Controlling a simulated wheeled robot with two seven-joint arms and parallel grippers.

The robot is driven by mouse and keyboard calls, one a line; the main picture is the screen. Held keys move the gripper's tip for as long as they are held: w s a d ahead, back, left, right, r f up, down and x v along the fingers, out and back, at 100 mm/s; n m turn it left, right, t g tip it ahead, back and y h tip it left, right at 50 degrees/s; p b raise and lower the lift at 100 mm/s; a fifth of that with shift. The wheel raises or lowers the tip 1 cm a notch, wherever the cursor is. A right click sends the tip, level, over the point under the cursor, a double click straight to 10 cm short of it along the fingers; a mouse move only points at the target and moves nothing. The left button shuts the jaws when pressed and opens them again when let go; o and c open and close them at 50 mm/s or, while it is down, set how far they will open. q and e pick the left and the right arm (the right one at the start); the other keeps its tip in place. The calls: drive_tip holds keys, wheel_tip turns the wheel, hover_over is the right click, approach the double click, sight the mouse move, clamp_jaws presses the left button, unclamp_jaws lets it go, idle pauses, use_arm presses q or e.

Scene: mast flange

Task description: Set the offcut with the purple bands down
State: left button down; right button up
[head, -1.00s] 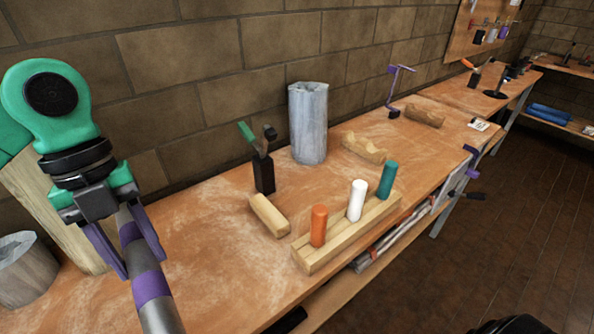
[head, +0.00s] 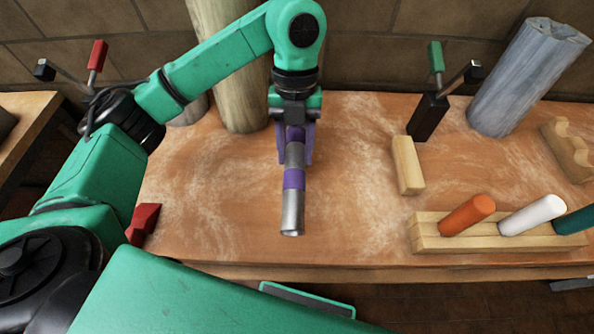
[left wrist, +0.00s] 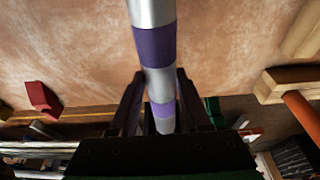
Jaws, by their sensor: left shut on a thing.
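The offcut with the purple bands (head: 292,211) is a grey metal tube with purple rings. My left gripper (head: 294,158) is shut on it, near one end. In the head view the tube points toward the near edge of the workbench (head: 215,215), its open end facing me. In the left wrist view the offcut (left wrist: 154,45) runs up between the dark fingers of the left gripper (left wrist: 150,100) and out of the top of the picture. Whether the tube touches the bench top I cannot tell. My right gripper is not in view.
A wooden rack (head: 430,238) with orange, white and teal pegs stands at the right. A small wood block (head: 408,165), a black tool holder (head: 428,117) and a grey cylinder (head: 525,80) are behind it. A red object (head: 143,222) lies at the left front. The bench around the tube is clear.

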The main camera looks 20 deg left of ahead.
sight(296, 144)
use_arm(q)
wheel_tip(296, 144, down, 7)
drive_tip(key=shift+p, duration=0.35)
drive_tip(key=shift+c, duration=1.8)
unclamp_jaws()
drive_tip(key=shift+s, duration=0.1)
drive_tip(key=shift+r, duration=0.1)
drive_tip(key=v, duration=1.2)
drive_tip(key=shift+s, duration=0.1)
